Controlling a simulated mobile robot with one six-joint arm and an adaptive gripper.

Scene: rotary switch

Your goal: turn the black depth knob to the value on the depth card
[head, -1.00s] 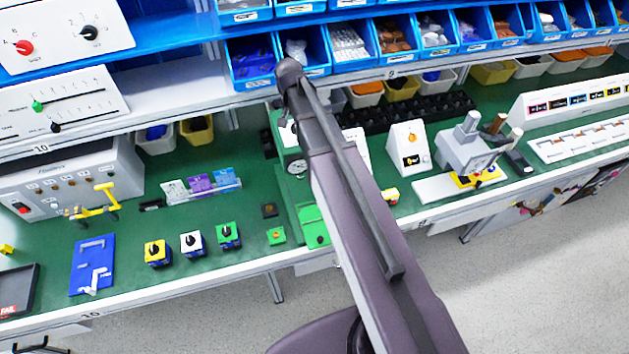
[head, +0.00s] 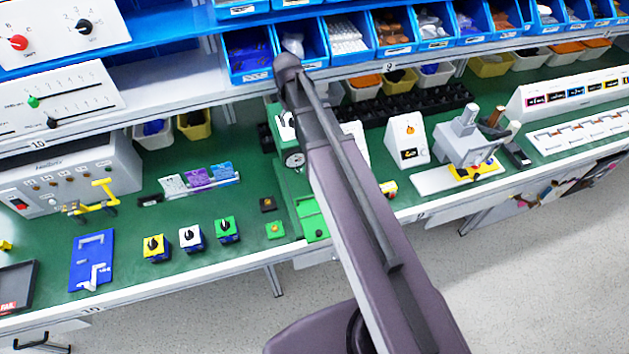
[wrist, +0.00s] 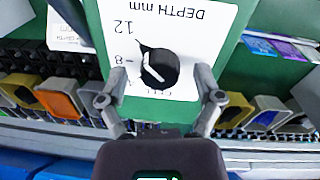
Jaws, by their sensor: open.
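The black depth knob (wrist: 162,68) shows in the wrist view on a white plate (wrist: 205,22) marked "DEPTH mm", seen upside down. The numbers 12 and 8 show left of the knob. A dark pointed tip sticks out from the knob toward the 12; a white line marks its face. My gripper (wrist: 160,88) is open, one finger on each side of the knob; contact cannot be told. The plate is on a green machine (head: 302,205), partly hidden by my arm in the head view. Several cards (head: 197,177) stand in a clear holder; their writing is too small to read.
Yellow (head: 156,248), white (head: 191,238) and green (head: 228,229) knob boxes stand left of the machine. A blue plate (head: 92,262) lies farther left. A white box (head: 406,140) and a grey fixture (head: 466,140) stand at right. Blue bins line the shelf above.

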